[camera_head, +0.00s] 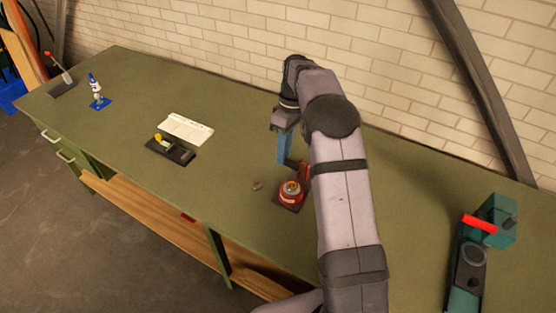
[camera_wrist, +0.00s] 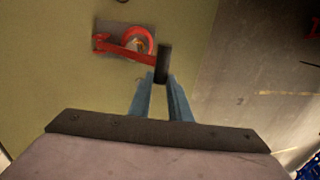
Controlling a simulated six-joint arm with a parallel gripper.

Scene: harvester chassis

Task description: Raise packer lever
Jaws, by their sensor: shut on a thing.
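A red round unit (camera_head: 291,190) with a pale top stands on a dark square base on the green workbench. A red lever arm (camera_wrist: 122,48) runs from it to a dark cylindrical grip (camera_wrist: 164,62). My gripper (camera_head: 284,161) reaches down beside the unit with its blue fingers. In the wrist view my gripper (camera_wrist: 161,80) is shut on the dark grip at the lever's end. Part of the grip is hidden between the fingers. No label shows which lever is the packer lever. The lever's exact tilt cannot be told.
A green machine with a red handle (camera_head: 479,222) stands at the right. A black box with a yellow-tipped switch (camera_head: 170,150), an open booklet (camera_head: 186,129), a blue-and-white device (camera_head: 97,92) and a red-tipped lever (camera_head: 60,70) are to the left. A brick wall (camera_head: 300,45) lies behind.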

